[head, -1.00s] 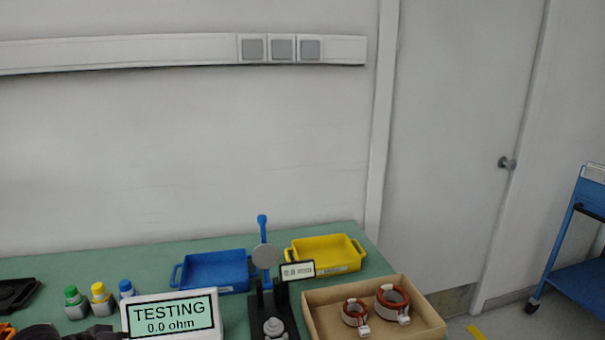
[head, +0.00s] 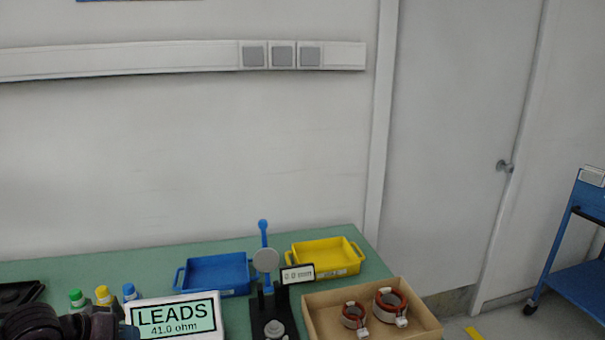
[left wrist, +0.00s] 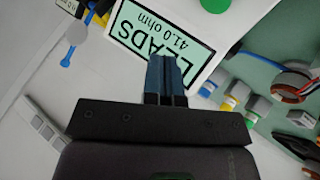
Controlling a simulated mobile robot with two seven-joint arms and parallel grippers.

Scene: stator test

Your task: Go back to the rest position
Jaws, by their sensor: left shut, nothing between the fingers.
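My left gripper (left wrist: 164,78) is shut and empty, its blue-grey fingertips together in the left wrist view, in front of the tester. In the head view my dark left arm comes in at the bottom left, partly hiding the small bottles. The white tester (head: 176,318) reads "LEADS 41.0 ohm"; its screen also shows in the left wrist view (left wrist: 150,40). Two stators with red-brown windings, one smaller (head: 354,315) and one larger (head: 391,306), sit in the cardboard box. Another ring with orange windings (left wrist: 291,84) shows at the right of the left wrist view. My right gripper is not in view.
The green table holds a blue tray (head: 216,273), a yellow tray (head: 325,258), a black gauge stand (head: 270,318) with a blue lever, and the cardboard box (head: 318,322). Green, yellow and blue-capped bottles (head: 103,295) stand left. A blue cart (head: 577,245) is right.

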